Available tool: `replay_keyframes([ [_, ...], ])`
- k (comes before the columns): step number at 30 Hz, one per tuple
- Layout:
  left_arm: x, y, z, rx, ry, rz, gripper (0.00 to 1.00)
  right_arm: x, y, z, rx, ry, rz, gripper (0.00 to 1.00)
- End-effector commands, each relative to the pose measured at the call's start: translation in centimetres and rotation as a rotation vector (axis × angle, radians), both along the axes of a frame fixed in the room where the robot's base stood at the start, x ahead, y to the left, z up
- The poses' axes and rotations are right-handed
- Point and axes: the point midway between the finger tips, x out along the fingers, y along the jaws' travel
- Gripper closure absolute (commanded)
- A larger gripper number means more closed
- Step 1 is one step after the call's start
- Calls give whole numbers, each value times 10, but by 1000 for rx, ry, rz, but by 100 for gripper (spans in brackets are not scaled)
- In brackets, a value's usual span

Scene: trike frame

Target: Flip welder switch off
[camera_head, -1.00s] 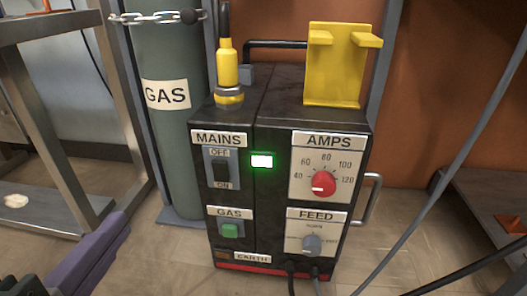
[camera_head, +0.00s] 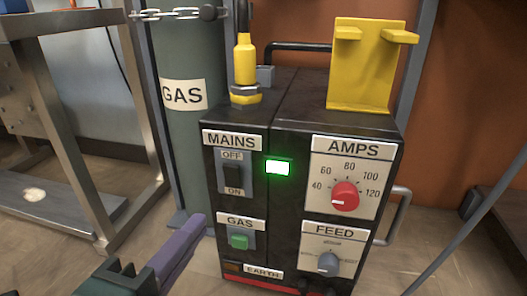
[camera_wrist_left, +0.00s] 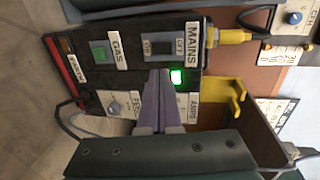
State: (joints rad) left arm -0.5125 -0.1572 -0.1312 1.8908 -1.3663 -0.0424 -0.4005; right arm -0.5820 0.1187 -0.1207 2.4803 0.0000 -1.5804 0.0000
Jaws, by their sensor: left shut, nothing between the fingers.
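The welder (camera_head: 290,200) is a black box with MAINS, GAS, AMPS and FEED panels. Its mains switch (camera_head: 232,178) is a dark rocker between the OFF and ON labels; I cannot tell surely which end is pressed. A green lamp (camera_head: 277,167) beside it is lit. My left gripper (camera_head: 200,222) has purple fingers, shut and empty, low and left of the welder, apart from the switch in the head view. In the left wrist view the switch (camera_wrist_left: 161,48) shows sideways, beyond the shut fingertips (camera_wrist_left: 160,75). My right gripper is not in view.
A green gas cylinder (camera_head: 185,130) with a chain stands left of the welder. A metal bench (camera_head: 60,110) is at the far left. A yellow bracket (camera_head: 368,75) and a yellow plug (camera_head: 245,65) are on top of the welder. A cable (camera_head: 465,225) runs at the right.

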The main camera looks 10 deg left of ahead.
Motion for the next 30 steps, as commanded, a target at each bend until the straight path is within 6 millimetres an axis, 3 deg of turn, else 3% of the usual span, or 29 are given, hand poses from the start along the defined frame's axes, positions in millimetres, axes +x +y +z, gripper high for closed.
replay_keyframes([
  [9, 65, -2, -12, 2, -3, 0, 100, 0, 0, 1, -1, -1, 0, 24],
  [15, 91, -3, -7, 1, -1, 0, 100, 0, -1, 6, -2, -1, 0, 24],
  [30, 100, -3, -6, 1, 1, 1, 100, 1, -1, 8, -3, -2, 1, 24],
])
